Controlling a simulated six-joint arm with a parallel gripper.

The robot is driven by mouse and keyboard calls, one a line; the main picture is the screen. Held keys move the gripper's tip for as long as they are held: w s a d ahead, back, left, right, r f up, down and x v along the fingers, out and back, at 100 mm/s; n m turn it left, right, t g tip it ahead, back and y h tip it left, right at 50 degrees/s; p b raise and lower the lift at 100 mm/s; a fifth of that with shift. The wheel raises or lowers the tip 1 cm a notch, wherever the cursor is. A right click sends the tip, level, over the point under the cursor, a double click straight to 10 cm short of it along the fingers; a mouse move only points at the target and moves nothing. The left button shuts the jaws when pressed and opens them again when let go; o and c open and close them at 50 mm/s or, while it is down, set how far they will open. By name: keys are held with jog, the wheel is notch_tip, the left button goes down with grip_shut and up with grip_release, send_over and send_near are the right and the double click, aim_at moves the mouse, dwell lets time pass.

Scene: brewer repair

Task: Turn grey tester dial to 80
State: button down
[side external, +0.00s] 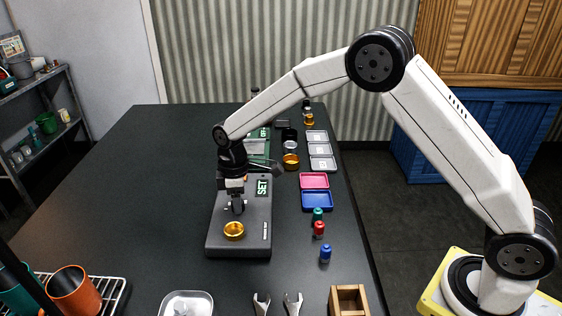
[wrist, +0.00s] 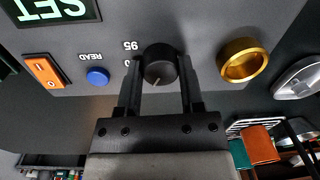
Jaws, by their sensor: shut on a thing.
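The grey tester (side external: 222,246) lies on the dark table, with a lit SET display (side external: 263,187). In the wrist view its round dark dial (wrist: 160,62) sits between the two fingers of my gripper (wrist: 160,74), which is shut on it. A small pale mark shows on the dial's lower edge. The number 95 reads upside down beside the dial; another label there is partly hidden by a finger. In the side view my gripper (side external: 238,206) points down over the tester and hides the dial.
A gold ring (side external: 234,231) sits close to the gripper on the tester. An orange switch (wrist: 44,72) and a blue READ button (wrist: 97,77) are on the other side. Colored trays (side external: 317,201) and small bottles (side external: 319,229) stand right.

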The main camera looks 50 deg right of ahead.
jog(key=m, duration=0.5)
jog(key=shift+m, duration=0.3)
jog(key=m, duration=0.4)
jog(key=shift+m, duration=0.4)
jog(key=shift+c, duration=1.1)
grip_release()
jog(key=shift+r, duration=0.1)
jog(key=shift+d+r, duration=0.2)
jog(key=shift+r, duration=3.65)
jog(key=shift+s, duration=0.15)
